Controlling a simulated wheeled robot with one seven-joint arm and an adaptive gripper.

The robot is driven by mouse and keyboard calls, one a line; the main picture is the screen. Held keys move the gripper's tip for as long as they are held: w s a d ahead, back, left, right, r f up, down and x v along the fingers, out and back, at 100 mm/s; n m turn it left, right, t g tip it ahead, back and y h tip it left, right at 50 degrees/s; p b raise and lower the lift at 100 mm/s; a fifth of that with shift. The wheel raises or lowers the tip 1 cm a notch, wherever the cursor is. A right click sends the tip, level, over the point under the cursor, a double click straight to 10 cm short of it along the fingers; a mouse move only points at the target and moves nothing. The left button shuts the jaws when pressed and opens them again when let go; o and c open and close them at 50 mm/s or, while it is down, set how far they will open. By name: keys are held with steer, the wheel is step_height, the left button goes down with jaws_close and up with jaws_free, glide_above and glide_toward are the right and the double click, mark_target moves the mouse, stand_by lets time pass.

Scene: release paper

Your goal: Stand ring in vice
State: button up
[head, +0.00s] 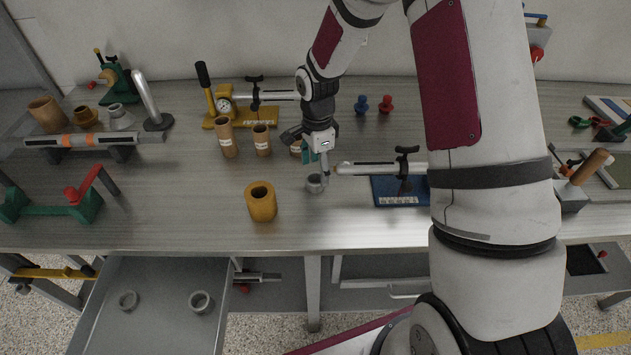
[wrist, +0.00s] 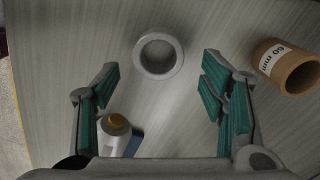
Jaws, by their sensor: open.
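A short grey ring (head: 314,183) lies flat on the table, its hole facing up. In the wrist view the ring (wrist: 158,53) shows ahead of and between my fingers, not gripped. My gripper (head: 318,167) points down just above the ring, open and empty. A blue-based holder (head: 400,193) with a grey bar and black clamp handle stands just right of the ring, partly hidden by my arm. A green tool (head: 117,84) that looks like a vice stands at the back left. I cannot tell which is the task's vice.
A yellow-brown tube (head: 261,203) stands left of the ring near the front edge. Brown cardboard tubes (head: 227,138) stand behind it. An open drawer (head: 160,325) below holds two grey rings (head: 201,302). A yellow-based gauge (head: 240,117) stands behind. The table's front middle is clear.

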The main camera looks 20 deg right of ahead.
mark_target(317, 176)
steer(key=shift+f, duration=1.85)
steer(key=c, duration=1.3)
steer(key=shift+r, duration=0.1)
steer(key=shift+r, duration=0.55)
step_height(317, 176, up, 2)
steer(key=shift+r, duration=0.15)
steer(key=s, duration=0.5)
steer(key=s+r, duration=0.1)
steer(key=s, duration=1)
steer(key=shift+r+b, duration=0.2)
steer(key=shift+b, duration=0.1)
steer(key=shift+s, duration=0.15)
